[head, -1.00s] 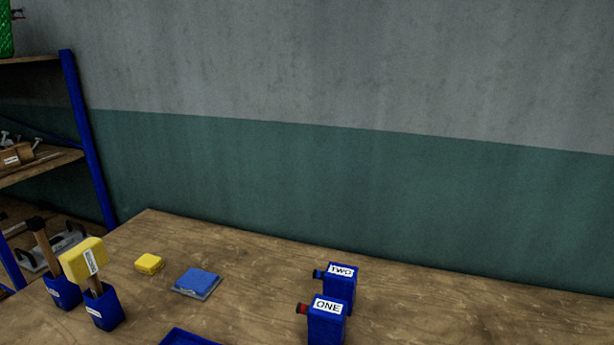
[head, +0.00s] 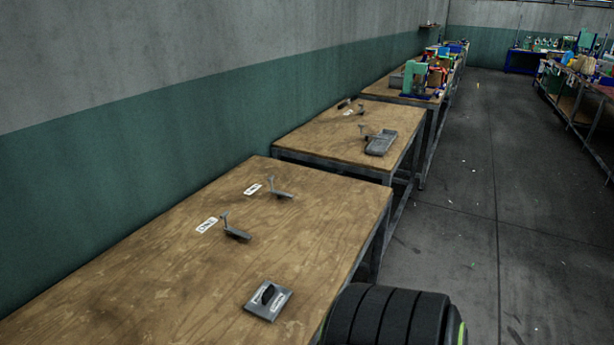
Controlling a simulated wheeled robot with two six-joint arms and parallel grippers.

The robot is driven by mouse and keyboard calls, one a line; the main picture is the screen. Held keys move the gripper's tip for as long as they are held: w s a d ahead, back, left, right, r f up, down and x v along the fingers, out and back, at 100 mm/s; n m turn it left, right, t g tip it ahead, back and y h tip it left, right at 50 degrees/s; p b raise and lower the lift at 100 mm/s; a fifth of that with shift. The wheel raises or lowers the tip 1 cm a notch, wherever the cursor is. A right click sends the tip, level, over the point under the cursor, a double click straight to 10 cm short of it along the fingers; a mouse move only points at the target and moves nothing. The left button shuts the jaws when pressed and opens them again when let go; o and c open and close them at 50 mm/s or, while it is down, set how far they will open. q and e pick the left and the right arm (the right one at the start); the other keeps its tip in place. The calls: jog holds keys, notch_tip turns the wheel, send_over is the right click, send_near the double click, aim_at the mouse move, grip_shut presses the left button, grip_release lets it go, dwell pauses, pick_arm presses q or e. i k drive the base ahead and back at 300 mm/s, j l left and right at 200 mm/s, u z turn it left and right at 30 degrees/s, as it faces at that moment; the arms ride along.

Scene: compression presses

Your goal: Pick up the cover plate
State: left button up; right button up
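A small square grey plate with a black handle on top (head: 268,300), which looks like the cover plate, lies flat on the nearest wooden table (head: 200,290), near its right front edge. White labels sit on either side of the handle. Nothing is touching the plate. Neither of my grippers is in view.
Two grey metal brackets (head: 237,234) (head: 281,194) stand on the same table beside white labels (head: 206,225). A second table (head: 330,140) behind holds a grey tray (head: 381,143). Open floor (head: 450,240) lies to the right.

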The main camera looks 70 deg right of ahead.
aim_at(267, 302)
jog(key=z, duration=1.8)
jog(key=u, duration=0.55)
jog(key=i+l+u, duration=0.1)
jog(key=l+u, duration=0.3)
jog(key=i+l+u, duration=0.1)
jog(key=u, duration=0.35)
jog(key=l+u, duration=0.8)
jog(key=k+j, duration=0.05)
jog(key=j, duration=0.05)
